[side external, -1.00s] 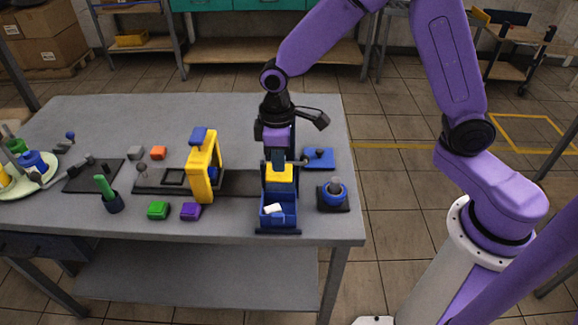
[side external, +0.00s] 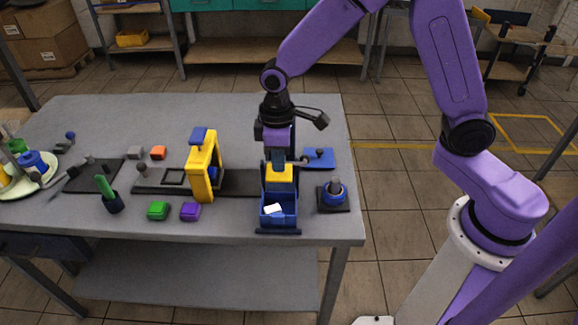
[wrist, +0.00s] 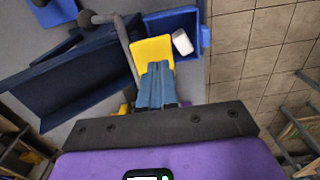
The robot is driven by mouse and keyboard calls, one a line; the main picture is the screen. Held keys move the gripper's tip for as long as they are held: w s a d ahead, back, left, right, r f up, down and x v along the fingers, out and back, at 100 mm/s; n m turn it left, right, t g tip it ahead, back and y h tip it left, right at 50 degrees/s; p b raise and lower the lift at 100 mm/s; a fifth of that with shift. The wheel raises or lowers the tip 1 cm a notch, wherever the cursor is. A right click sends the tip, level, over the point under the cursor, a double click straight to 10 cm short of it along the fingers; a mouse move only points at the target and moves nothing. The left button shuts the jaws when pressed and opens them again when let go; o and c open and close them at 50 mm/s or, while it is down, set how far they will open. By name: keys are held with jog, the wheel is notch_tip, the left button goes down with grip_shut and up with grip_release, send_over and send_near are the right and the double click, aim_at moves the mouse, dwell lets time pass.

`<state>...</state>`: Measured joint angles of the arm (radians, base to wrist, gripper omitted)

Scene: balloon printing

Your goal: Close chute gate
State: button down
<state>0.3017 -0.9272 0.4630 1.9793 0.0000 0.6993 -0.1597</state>
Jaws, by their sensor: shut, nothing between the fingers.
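The chute gate appears to be the yellow plate (side external: 279,174) on the blue chute, above the blue bin (side external: 292,210). In the wrist view the yellow plate (wrist: 150,48) lies beside the blue bin (wrist: 190,19). A white piece (side external: 272,208) sits in the bin and also shows in the wrist view (wrist: 182,42). My gripper (side external: 279,157) points down just behind the plate. Its fingers (wrist: 155,66) are together and empty, overlapping the plate's near edge in the wrist view. I cannot tell whether they touch it.
A yellow frame (side external: 203,168) is to the left. A blue-topped round device (side external: 334,193) is right of the bin. Green (side external: 158,210) and purple (side external: 190,211) blocks lie in front.

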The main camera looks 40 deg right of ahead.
aim_at(279, 175)
jog(key=shift+f, duration=0.1)
jog(key=shift+f, duration=2.15)
notch_tip(279, 175, up, 13)
dwell(0.5)
jog(key=shift+r, duration=0.1)
